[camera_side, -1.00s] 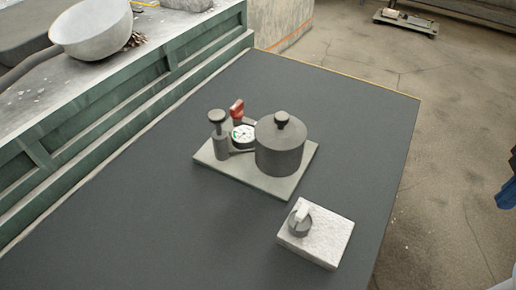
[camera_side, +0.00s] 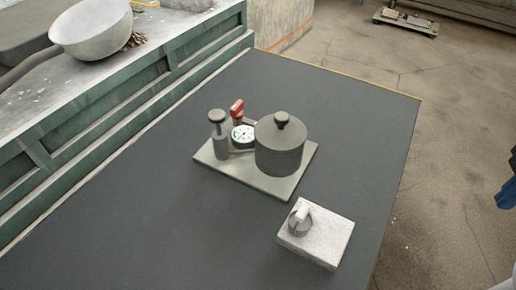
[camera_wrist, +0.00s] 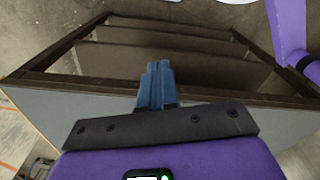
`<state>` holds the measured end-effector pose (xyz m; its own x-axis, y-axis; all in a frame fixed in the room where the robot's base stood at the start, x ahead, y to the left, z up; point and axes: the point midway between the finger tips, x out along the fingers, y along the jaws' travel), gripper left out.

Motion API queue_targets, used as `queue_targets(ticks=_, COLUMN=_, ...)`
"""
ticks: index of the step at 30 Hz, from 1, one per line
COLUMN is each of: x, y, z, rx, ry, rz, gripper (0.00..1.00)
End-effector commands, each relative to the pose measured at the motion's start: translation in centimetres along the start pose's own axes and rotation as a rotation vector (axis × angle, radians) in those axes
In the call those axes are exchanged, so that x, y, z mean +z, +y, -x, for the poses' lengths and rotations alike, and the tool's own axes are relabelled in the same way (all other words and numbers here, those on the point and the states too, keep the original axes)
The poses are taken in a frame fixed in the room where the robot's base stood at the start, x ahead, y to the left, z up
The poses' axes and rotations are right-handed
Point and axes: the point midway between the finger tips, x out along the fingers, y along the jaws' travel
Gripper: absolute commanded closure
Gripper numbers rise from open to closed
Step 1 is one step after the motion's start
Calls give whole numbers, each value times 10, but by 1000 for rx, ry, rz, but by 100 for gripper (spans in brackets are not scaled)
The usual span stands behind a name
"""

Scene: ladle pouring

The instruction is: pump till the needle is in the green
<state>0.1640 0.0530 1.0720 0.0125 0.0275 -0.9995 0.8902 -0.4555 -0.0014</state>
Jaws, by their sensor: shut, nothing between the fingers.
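A dark pump cylinder with a black knob on top (camera_side: 218,139) stands at the left end of a grey base plate (camera_side: 254,180) in the side view. Beside it is a small round gauge (camera_side: 243,133) with a white face and a green band at its left. Its needle is too small to read. A red handle (camera_side: 237,108) stands behind the gauge. A dark lidded tank (camera_side: 280,149) stands at the right of the plate. My gripper (camera_wrist: 157,68) has blue fingers, which are together and empty in the wrist view, away from the pump. A blue part shows at the side view's right edge.
A pale block (camera_side: 329,241) with a grey knob (camera_side: 300,219) sits at the front right of the dark table (camera_side: 130,215). A bench with a metal pan (camera_side: 92,30) stands at the back left. The table's left and front are clear.

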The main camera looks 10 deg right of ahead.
Motion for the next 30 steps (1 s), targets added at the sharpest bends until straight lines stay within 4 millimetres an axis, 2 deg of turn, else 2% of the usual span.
queue_targets(ticks=5, x=-7, y=2, z=2, rx=0, ry=9, rz=-12, gripper=100)
queue_targets(ticks=8, x=-25, y=5, z=5, rx=-1, ry=31, rz=-39, gripper=100)
queue_targets(ticks=11, x=-55, y=10, z=12, rx=-2, ry=68, rz=-87, gripper=100)
queue_targets(ticks=30, x=-293, y=46, z=64, rx=-54, ry=382, rz=-483, gripper=100)
